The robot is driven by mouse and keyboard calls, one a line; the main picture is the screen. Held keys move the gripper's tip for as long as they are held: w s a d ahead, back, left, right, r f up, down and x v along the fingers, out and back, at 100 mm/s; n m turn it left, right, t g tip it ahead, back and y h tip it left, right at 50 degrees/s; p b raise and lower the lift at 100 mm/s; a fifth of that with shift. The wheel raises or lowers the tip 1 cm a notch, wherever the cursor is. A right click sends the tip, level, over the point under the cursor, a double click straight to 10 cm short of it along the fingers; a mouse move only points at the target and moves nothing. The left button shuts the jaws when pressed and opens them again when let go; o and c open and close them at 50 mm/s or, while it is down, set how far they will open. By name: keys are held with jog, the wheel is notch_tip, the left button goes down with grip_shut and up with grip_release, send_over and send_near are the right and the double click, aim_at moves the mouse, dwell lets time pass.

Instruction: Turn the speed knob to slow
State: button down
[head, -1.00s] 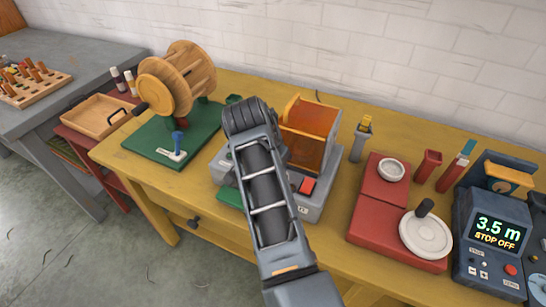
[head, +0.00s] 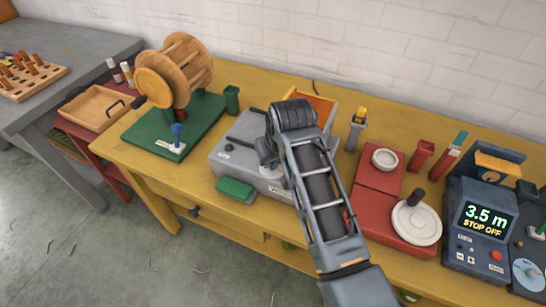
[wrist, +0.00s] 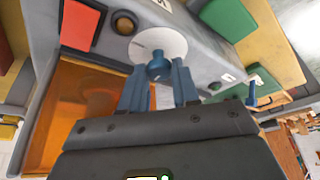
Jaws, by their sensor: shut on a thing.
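In the wrist view, a blue knob (wrist: 156,68) stands in the middle of a round white dial (wrist: 160,45) on the grey machine (wrist: 215,50). My gripper (wrist: 158,82) has its two blue-grey fingers on either side of the knob, shut on it. The dial's markings are too small to read, so I cannot tell the knob's setting. In the head view, the grey machine (head: 228,160) stands mid-table. My arm hides most of the knob and my fingers there.
A green base with a wooden reel (head: 183,75) stands left. A red scale (head: 378,205) and a display unit (head: 482,225) stand right.

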jog(key=shift+w+d+n+g+y, duration=0.1)
jog(key=shift+n+g+y, duration=0.4)
jog(key=shift+n, duration=1.4)
jog(key=c, duration=0.8)
grip_release()
jog(key=shift+c, duration=0.2)
jog(key=shift+r, duration=0.1)
jog(key=v, duration=0.7)
jog(key=shift+d+r+b, duration=0.2)
jog(key=shift+r+b, duration=0.05)
jog(key=shift+b, duration=0.2)
jog(key=shift+c, duration=0.2)
